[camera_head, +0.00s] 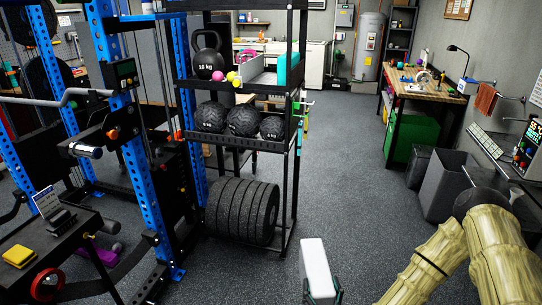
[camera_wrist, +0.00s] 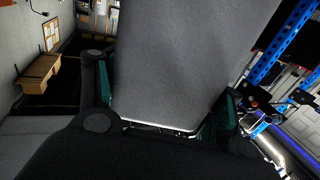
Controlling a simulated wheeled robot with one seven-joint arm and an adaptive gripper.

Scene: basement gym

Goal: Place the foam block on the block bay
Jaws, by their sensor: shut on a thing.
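The foam block (camera_head: 315,266) is a pale grey-white slab. My gripper (camera_head: 322,289) is shut on its lower end, low in the middle of the head view, and the block stands up from it, slightly tilted. In the wrist view the foam block (camera_wrist: 190,55) fills the centre, with green-padded fingers of my gripper (camera_wrist: 165,105) on both sides. What looks like the block bay (camera_head: 262,79) is a white-walled tray on the rack's upper shelf, with a teal block (camera_head: 289,68) at its right. The held block is apart from and well in front of the rack.
On that shelf, a kettlebell (camera_head: 208,55) and small coloured balls stand left of the bay. Black medicine balls (camera_head: 243,119) sit on the shelf below, with weight plates (camera_head: 242,211) at the bottom. A blue-framed machine (camera_head: 140,170) stands left. Floor (camera_head: 340,150) right of the rack is clear.

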